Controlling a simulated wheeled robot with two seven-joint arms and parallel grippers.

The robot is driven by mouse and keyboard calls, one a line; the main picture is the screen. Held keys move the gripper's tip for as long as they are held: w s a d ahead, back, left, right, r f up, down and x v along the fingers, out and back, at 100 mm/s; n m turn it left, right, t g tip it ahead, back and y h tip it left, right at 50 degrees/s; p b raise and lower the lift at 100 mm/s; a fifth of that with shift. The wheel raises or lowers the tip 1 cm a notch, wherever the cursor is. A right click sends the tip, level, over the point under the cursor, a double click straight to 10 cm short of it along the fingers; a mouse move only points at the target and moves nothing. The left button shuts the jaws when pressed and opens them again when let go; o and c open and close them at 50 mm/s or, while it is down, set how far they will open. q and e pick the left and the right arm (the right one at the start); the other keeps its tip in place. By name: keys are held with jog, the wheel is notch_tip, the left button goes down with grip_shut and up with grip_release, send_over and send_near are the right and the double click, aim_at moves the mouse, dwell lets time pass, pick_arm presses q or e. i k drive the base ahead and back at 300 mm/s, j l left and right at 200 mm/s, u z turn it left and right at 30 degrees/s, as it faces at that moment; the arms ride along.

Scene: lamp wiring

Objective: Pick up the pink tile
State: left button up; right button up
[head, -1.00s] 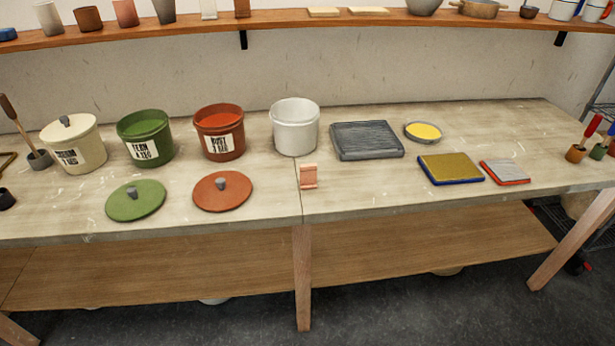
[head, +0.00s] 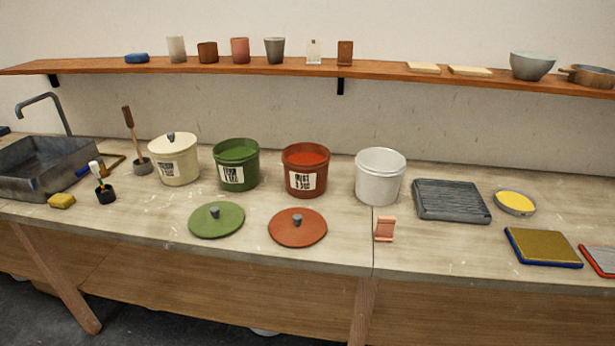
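A small pink tile (head: 384,229) stands on the workbench near its front edge, in the head view right of centre. It looks like a small upright piece with a foot or ledge at its base. It is in front of the white bucket (head: 380,177) and to the right of the round rust-red lid (head: 297,227), apart from both. Neither of my grippers shows in the head view.
Green (head: 237,165), rust-red (head: 305,170) and cream (head: 174,160) buckets stand behind the lids. A grey ribbed board (head: 451,201) and a gold-topped pad (head: 542,247) are at right. A sink (head: 40,167) is at left. A shelf (head: 375,75) runs above. Bench around the tile is clear.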

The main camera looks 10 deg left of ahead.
aim_at(386, 225)
jog(key=i+l+u, duration=0.1)
jog(key=l, duration=0.45)
jog(key=i+l+u, duration=0.15)
jog(key=l, duration=0.35)
jog(key=i+l+u, duration=0.1)
jog(key=l, duration=0.5)
jog(key=i+l+u, duration=0.1)
jog(key=l, duration=0.45)
jog(key=i, duration=0.1)
